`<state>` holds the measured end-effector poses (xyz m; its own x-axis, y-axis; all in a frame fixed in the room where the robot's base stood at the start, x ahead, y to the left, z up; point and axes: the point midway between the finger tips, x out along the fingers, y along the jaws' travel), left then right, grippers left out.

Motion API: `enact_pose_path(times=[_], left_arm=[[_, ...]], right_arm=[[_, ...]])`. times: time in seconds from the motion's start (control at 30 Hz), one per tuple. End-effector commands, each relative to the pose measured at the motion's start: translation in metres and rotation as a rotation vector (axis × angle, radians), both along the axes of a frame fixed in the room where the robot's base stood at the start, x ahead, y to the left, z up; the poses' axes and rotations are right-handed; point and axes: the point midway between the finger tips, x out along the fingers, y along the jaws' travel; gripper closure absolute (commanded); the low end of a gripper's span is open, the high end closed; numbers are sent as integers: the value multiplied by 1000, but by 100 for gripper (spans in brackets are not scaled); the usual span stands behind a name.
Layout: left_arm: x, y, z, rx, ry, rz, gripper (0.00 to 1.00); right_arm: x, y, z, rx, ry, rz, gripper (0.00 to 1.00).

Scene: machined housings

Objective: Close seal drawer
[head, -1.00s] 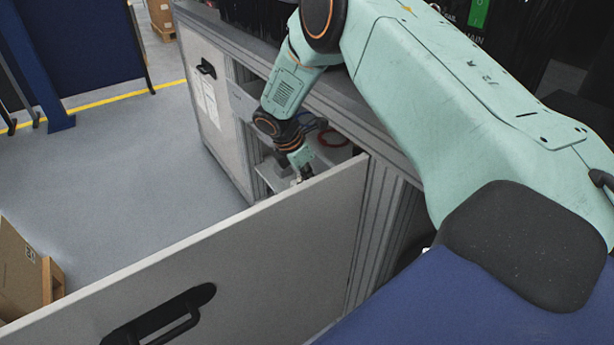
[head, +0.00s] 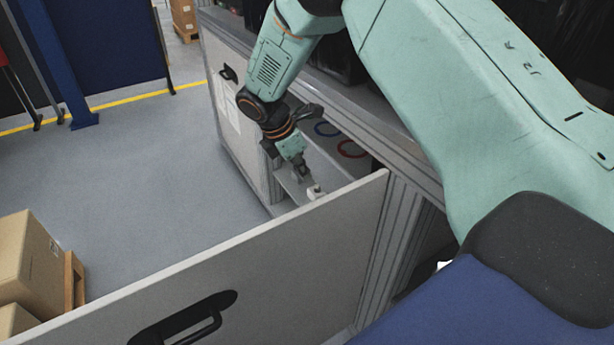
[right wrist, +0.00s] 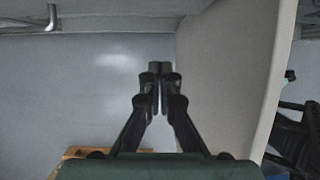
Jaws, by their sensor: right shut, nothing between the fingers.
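The seal drawer (head: 288,182) is a pale grey drawer standing out from the bench cabinet in the head view. A blue ring (head: 327,129) and a red ring (head: 352,149) show in it. A large grey panel (head: 290,245) with a black handle hides the drawer's lower and near parts. My right gripper (head: 313,188) points down at the drawer, just behind the panel's top edge. Whether it touches the drawer is unclear. In the right wrist view its fingers (right wrist: 153,80) are together with nothing between them. My left gripper is out of view.
The large panel, perhaps an open door, stands across the foreground. Cardboard boxes (head: 30,262) sit on a pallet at the left. The grey floor (head: 150,160) between boxes and cabinet is clear. A blue post (head: 68,70) and screens stand at the back left.

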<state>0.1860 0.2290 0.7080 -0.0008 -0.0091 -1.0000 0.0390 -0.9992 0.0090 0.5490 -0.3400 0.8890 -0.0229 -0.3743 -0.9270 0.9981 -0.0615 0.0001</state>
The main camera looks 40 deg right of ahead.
Motion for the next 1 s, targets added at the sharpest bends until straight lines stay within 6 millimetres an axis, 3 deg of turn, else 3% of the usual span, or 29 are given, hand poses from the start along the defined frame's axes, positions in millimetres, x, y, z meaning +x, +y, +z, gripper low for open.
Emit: enact_pose_path(times=[0.17, 0.43, 0.7, 1.0], left_arm=[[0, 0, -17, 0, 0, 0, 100], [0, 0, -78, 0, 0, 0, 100], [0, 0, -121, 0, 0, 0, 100], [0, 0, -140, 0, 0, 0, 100]], right_arm=[[8, 3, 1, -2, -30, 3, 100], [24, 6, -4, -48, -154, -16, 100], [33, 4, -5, -61, -457, -387, 100], [36, 5, -6, 10, -754, -836, 100]])
